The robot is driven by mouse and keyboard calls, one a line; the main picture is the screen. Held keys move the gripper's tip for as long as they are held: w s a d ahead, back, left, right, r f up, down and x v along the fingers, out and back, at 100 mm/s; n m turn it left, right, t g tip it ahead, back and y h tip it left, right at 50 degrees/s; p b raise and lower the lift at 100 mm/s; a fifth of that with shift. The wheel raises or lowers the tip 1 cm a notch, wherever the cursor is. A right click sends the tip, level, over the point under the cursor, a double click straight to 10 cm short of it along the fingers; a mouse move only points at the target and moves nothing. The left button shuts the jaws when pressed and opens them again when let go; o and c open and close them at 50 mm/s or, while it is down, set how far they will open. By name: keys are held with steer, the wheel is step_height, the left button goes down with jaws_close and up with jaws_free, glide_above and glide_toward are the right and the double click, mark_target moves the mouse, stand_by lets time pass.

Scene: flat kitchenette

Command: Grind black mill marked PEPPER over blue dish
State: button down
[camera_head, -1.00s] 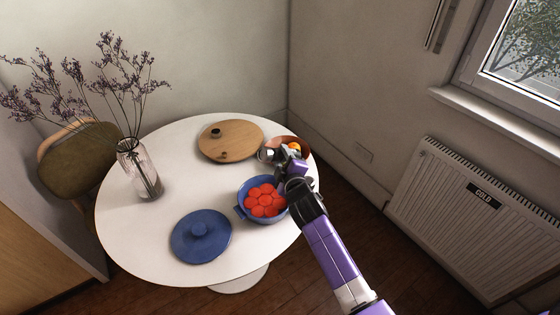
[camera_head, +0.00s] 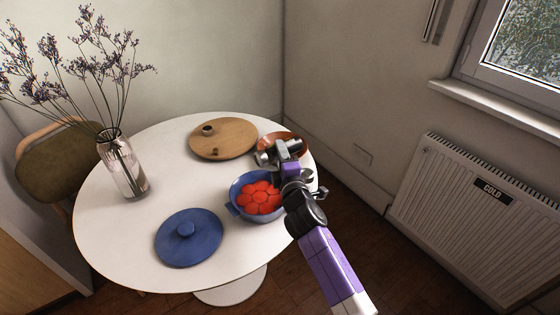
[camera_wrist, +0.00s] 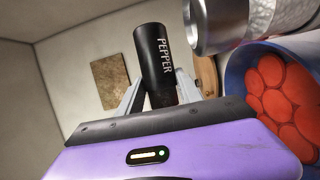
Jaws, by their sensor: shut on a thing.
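The black mill marked PEPPER (camera_wrist: 153,52) stands between the fingers of my gripper (camera_wrist: 158,88) in the wrist view. The gripper is shut on it, and the white lettering faces the camera. In the head view my gripper (camera_head: 272,152) is above the table's right side, just behind the blue dish (camera_head: 236,192). The mill is hard to make out there among the grey parts. The blue dish holds several red round pieces (camera_head: 260,199). Its rim and red pieces also show at the right of the wrist view (camera_wrist: 234,75).
A blue lid (camera_head: 188,238) lies in front of the dish. A round wooden board (camera_head: 230,135) with small dark items and a copper-coloured bowl (camera_head: 290,138) are at the back. A glass vase (camera_head: 122,165) with dried flowers stands left. The white table (camera_head: 120,225) is clear between them.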

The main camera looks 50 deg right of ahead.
steer(key=f+n+b, duration=0.1)
steer(key=n+b, duration=0.1)
steer(key=b, duration=0.1)
steer(key=shift+f+t+h, duration=0.2)
steer(key=shift+t+h, duration=0.1)
steer(key=shift+t, duration=0.1)
steer(key=shift+r+n+b, duration=0.1)
steer(key=shift+n+b, duration=0.4)
steer(key=shift+b, duration=0.2)
steer(key=r+n+b, duration=0.1)
steer(key=a+n+t+b, duration=0.1)
steer(key=n, duration=0.1)
steer(key=shift+w+r+t, duration=0.15)
steer(key=shift+r+t, duration=0.15)
steer(key=shift+r, duration=0.05)
steer(key=shift+a+r+n+t+b, duration=0.15)
steer(key=shift+r+n+t+b, duration=0.35)
steer(key=shift+n, duration=0.8)
steer(key=shift+d+r+p, duration=0.15)
steer(key=shift+d+p, duration=0.3)
steer(key=shift+d, duration=0.05)
steer(key=shift+s+d, duration=0.2)
steer(key=shift+d, duration=0.15)
steer(key=shift+d, duration=0.1)
steer(key=shift+w+a, duration=0.25)
steer(key=shift+w, duration=0.2)
steer(key=shift+w+a+b, duration=0.35)
steer(key=shift+w+b, duration=0.05)
steer(key=shift+w, duration=0.2)
